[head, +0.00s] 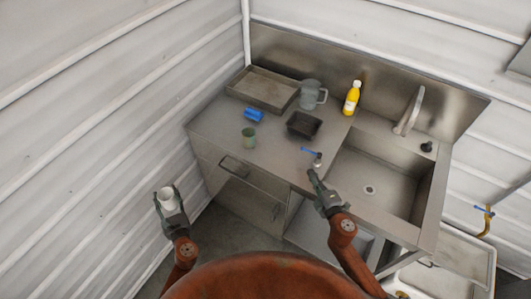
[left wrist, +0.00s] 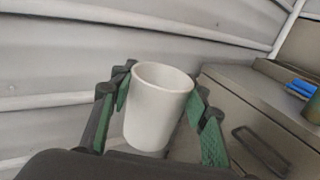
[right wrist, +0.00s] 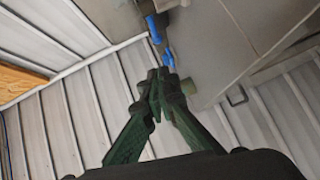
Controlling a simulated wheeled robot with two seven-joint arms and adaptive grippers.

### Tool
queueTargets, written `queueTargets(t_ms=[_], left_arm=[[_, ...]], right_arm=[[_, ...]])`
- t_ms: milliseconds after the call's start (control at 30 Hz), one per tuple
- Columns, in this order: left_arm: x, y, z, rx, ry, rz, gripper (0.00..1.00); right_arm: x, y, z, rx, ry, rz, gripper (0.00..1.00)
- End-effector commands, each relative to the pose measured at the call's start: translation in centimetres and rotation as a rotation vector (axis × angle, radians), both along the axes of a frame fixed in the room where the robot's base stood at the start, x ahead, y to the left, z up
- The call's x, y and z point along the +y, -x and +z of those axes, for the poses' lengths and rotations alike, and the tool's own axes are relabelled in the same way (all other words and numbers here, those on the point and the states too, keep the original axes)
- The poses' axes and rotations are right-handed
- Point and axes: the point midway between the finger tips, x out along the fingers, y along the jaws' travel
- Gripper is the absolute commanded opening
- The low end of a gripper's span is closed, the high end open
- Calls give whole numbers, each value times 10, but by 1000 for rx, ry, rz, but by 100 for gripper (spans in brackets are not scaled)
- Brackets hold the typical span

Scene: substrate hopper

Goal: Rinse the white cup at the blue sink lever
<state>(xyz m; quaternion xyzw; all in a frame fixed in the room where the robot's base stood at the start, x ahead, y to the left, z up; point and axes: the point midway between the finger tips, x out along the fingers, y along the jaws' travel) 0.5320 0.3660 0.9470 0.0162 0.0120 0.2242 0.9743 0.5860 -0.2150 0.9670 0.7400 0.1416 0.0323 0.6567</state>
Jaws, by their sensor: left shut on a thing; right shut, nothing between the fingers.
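The white cup (head: 167,198) is held upright by my left gripper (head: 170,205), left of the counter and clear of it. In the left wrist view the cup (left wrist: 157,110) sits between the green finger pads, its rim upward; its inside is barely seen. The blue sink lever (head: 308,150) is on a short metal post (head: 318,160) at the sink's left edge. My right gripper (head: 313,174) is shut and empty, its tips just in front of the post. The lever (right wrist: 169,58) also shows just beyond the tips in the right wrist view; contact cannot be told.
The sink basin (head: 382,185) is empty, with a curved faucet (head: 410,112) behind it.

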Motion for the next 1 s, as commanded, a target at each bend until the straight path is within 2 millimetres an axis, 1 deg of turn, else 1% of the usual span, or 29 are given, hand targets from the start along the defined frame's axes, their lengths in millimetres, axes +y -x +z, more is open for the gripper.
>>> queueTargets(t_ms=[33,100,333,367,400,500,700,1000], left_arm=[[0,0,1,0,0,0,18],[0,0,1,-1,0,0,18],[0,0,-2,0,0,-1,18],[0,0,-3,0,0,-1,18],[0,0,-5,0,0,-1,18],[0,0,-7,1,0,-1,18],[0,0,-9,1,0,0,18],[0,0,-9,1,0,0,18]], right_arm=[[3,-12,0,-3,-2,0,0],[7,-26,-1,-3,-2,0,0],[18,-70,-9,-1,-3,-3,0],[18,-75,-10,0,-2,-2,0],[12,-80,-13,0,-1,-3,0],[6,-91,-16,0,-2,-3,0],[-1,-102,-18,0,-3,-3,0],[-2,-103,-17,0,-3,-3,0]])
